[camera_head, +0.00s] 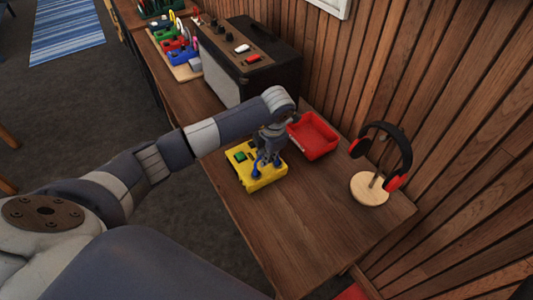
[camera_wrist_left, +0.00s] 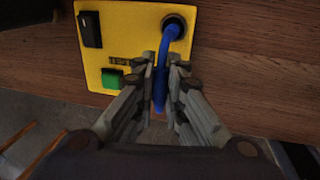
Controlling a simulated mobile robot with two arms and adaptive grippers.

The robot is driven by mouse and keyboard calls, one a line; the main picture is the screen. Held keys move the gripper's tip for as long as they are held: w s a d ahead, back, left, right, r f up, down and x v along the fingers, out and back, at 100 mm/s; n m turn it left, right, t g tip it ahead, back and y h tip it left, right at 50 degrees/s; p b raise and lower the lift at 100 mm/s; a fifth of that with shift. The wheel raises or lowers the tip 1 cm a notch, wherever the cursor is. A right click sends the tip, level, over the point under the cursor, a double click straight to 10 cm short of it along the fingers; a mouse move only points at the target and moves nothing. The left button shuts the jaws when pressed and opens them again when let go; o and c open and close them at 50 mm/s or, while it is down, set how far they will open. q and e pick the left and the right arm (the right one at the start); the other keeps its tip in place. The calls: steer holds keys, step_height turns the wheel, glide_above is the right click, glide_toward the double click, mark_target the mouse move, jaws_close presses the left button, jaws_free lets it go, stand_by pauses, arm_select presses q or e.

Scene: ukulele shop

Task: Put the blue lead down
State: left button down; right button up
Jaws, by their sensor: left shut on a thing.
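The blue lead (camera_wrist_left: 173,36) shows in the left wrist view. One end sits at the round black socket of the yellow test box (camera_wrist_left: 140,45), and the lead bends down between my fingertips. My left gripper (camera_wrist_left: 166,80) is shut on the blue lead just beside the box. In the head view, my left gripper (camera_head: 268,150) is low over the yellow box (camera_head: 243,161), with part of the blue lead (camera_head: 256,171) showing below it. The fingers partly hide the lead. My right gripper is in neither view.
A red tray (camera_head: 317,139) stands just behind the box on the wooden table (camera_head: 300,220). Headphones (camera_head: 399,155) hang on a stand to the right. A black amplifier (camera_head: 247,65) and a board of coloured holders (camera_head: 179,52) are farther back. The table's front part is clear.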

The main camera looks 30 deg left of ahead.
arm_select(q)
steer(key=shift+f, duration=0.25)
steer(key=c, duration=1.8)
jaws_free()
steer(key=shift+o, duration=0.7)
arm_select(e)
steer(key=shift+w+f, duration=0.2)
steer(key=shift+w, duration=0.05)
arm_select(q)
steer(key=shift+r, duration=0.45)
steer(key=b+v, duration=0.3)
steer(key=v, duration=0.8)
steer(key=shift+r, duration=0.3)
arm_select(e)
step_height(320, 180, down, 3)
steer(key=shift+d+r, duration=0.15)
